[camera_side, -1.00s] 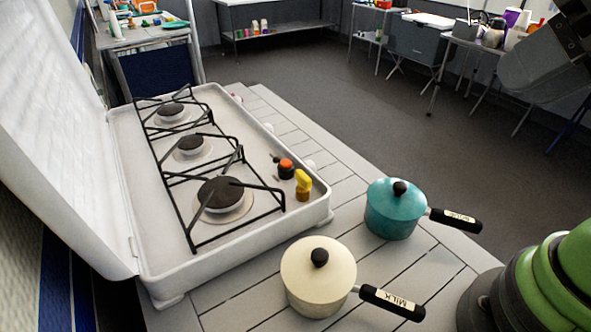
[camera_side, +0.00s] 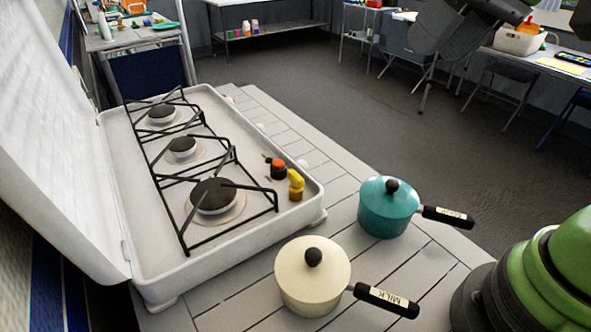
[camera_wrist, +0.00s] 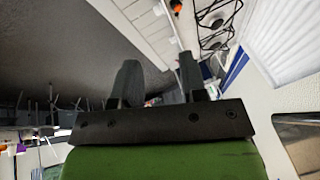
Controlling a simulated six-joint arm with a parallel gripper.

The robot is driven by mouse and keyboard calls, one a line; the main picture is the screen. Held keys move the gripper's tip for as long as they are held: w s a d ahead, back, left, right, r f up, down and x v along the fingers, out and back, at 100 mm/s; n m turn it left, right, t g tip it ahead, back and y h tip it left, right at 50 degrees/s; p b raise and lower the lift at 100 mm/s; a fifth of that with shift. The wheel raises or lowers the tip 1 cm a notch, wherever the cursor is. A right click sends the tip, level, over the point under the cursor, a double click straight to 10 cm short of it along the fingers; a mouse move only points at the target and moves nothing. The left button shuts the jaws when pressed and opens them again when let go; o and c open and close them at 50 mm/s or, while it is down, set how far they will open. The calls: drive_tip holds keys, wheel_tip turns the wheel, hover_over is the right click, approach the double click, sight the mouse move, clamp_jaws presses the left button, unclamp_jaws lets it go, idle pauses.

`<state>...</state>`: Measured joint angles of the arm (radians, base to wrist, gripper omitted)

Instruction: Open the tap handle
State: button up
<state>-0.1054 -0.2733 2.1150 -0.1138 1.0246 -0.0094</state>
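On the right front of the white stove (camera_side: 255,248) is a yellow tap handle (camera_side: 296,184), standing up from a darker yellow base. A black valve piece with an orange-red top (camera_side: 278,168) is just behind it. In the wrist view a small orange patch (camera_wrist: 177,5) shows at the top edge, but I cannot tell which part it is. My gripper (camera_wrist: 158,72) has its two dark fingers apart with nothing between them.
A teal lidded pan (camera_side: 388,215) and a cream lidded pan (camera_side: 305,285) stand on the slatted table (camera_side: 430,268), handles pointing right. Black pan supports (camera_side: 232,160) rise over the burners. The raised stove lid (camera_side: 50,150) stands at the left.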

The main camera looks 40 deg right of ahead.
drive_tip(key=w+a+f+n+g, duration=0.1)
drive_tip(key=w+a+f+g, duration=0.25)
drive_tip(key=w, duration=0.45)
drive_tip(key=n+g+h, duration=0.1)
drive_tip(key=n+h, duration=0.1)
hover_over(296, 175)
wheel_tip(296, 175, down, 11)
drive_tip(key=shift+f, duration=0.15)
wheel_tip(296, 175, down, 9)
drive_tip(key=shift+f, duration=0.1)
clamp_jaws()
